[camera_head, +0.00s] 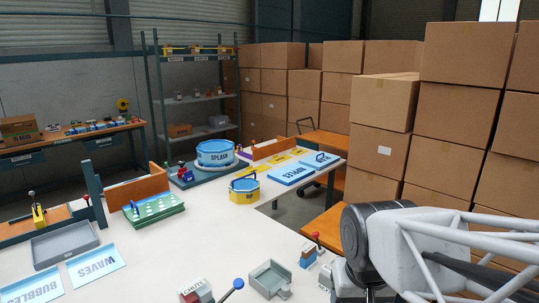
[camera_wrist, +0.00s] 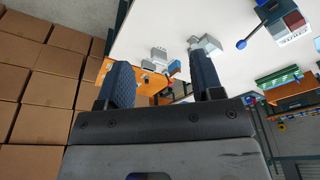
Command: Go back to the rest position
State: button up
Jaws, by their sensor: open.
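My gripper (camera_wrist: 159,66) shows in the wrist view with its two dark fingers apart. Nothing is between the fingers. Beyond the fingers lie the white tabletop (camera_wrist: 160,25), small grey parts and an orange surface, all apart from them. In the head view my arm reaches in from the lower right, beside the stacked cartons; its fingers cannot be made out there.
Stacked cartons (camera_head: 456,120) stand at the right. The table's middle is clear.

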jog(key=s+d, duration=0.1)
jog(key=s, duration=0.1)
jog(key=s+d+r, duration=0.1)
jog(key=s+d, duration=0.1)
jog(key=shift+s+d, duration=0.2)
jog(key=shift+s, duration=0.05)
